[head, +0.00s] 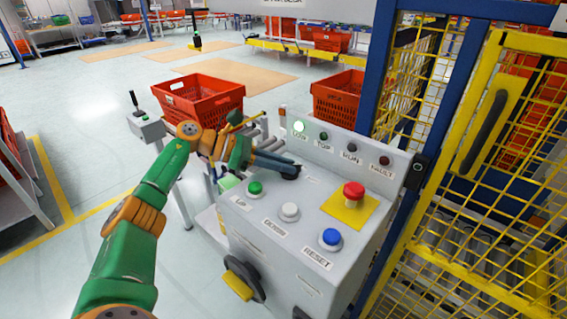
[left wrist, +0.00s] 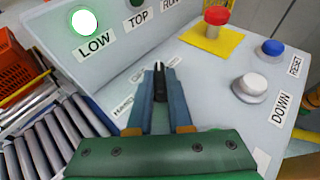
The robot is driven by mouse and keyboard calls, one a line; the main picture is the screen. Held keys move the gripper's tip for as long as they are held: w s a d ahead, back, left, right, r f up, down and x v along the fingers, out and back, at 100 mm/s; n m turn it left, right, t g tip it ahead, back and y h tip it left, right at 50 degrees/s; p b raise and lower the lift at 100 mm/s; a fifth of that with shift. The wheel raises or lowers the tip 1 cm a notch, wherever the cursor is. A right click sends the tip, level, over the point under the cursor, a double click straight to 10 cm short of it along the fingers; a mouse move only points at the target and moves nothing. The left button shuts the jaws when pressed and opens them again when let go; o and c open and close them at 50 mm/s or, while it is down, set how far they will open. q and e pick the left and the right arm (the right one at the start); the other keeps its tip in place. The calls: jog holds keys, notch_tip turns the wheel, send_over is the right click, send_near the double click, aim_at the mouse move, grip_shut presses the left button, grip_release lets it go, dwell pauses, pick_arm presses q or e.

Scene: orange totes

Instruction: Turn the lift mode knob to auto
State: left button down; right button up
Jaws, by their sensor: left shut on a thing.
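The lift mode knob (left wrist: 159,72) is a small black knob on the sloped top of the grey control panel (head: 262,222). My left gripper (left wrist: 160,92) reaches over the panel from the left, with its blue fingers closed on both sides of the knob. In the head view my left gripper (head: 290,170) covers most of the knob. My right gripper is not in view.
Near the knob are a green button (head: 254,188), a white DOWN button (head: 289,211), a blue RESET button (head: 330,238) and a red mushroom button (head: 353,193). The LOW lamp (head: 299,127) is lit. Yellow mesh fencing (head: 480,200) stands on the right.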

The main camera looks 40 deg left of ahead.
pick_arm(q)
jog(key=shift+f, duration=0.1)
jog(key=c, duration=0.8)
grip_release()
jog(key=shift+c, duration=0.2)
jog(key=shift+a, duration=0.1)
jog(key=shift+s+a, duration=0.2)
jog(key=shift+s, duration=0.05)
jog(key=b+v, duration=0.2)
jog(key=v, duration=0.4)
jog(key=shift+s+a+r, duration=0.15)
jog(key=shift+a+r, duration=0.05)
jog(key=shift+r, duration=0.1)
